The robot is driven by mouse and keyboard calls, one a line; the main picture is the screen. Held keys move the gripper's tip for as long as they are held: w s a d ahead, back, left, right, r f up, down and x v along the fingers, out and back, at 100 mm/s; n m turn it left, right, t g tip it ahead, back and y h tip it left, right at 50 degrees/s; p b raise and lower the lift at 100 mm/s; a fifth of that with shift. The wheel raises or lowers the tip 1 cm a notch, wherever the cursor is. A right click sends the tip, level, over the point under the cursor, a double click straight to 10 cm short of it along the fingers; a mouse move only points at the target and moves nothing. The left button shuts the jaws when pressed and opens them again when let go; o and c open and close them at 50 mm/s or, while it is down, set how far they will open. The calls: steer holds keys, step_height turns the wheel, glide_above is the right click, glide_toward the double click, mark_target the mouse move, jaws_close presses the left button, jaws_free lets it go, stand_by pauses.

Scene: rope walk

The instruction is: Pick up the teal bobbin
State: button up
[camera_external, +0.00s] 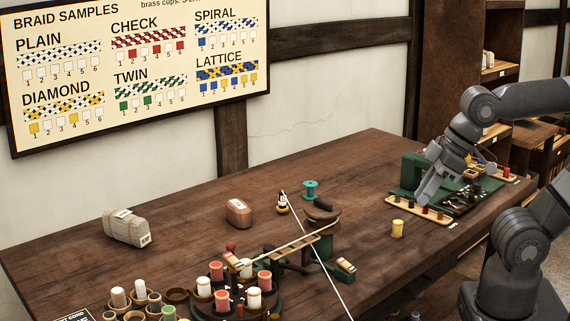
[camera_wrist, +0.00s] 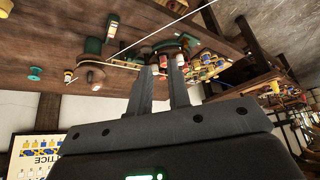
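The teal bobbin (camera_external: 310,190) stands upright on the wooden table (camera_external: 365,150), behind the round brown-topped stand. In the wrist view, which is turned over, the teal bobbin (camera_wrist: 35,73) is small at the far left. My gripper (camera_external: 424,196) is at the right part of the table, well to the right of the bobbin and apart from it. In the wrist view my gripper's two fingers (camera_wrist: 161,68) are spread with a gap between them.
A yellow spool (camera_external: 397,228) stands front right. A peg strip (camera_external: 418,209) lies by my gripper. Bare table lies behind the bobbin.

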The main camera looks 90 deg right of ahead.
steer(key=o, duration=1.1)
steer(key=w+d+r+m, duration=0.3)
steer(key=w+d+m, duration=0.2)
steer(key=w+d, duration=1.15)
steer(key=m+g+h, duration=0.3)
steer(key=m+h, duration=0.1)
steer(key=m, duration=0.3)
glide_above(311, 183)
steer(key=s+a, duration=0.1)
steer(key=f, duration=2.4)
steer(key=shift+a+f, duration=0.2)
steer(key=shift+f, duration=0.05)
steer(key=shift+a+x, duration=0.15)
steer(key=shift+x, duration=1.45)
steer(key=shift+a+x, duration=0.2)
steer(key=shift+x, duration=1.4)
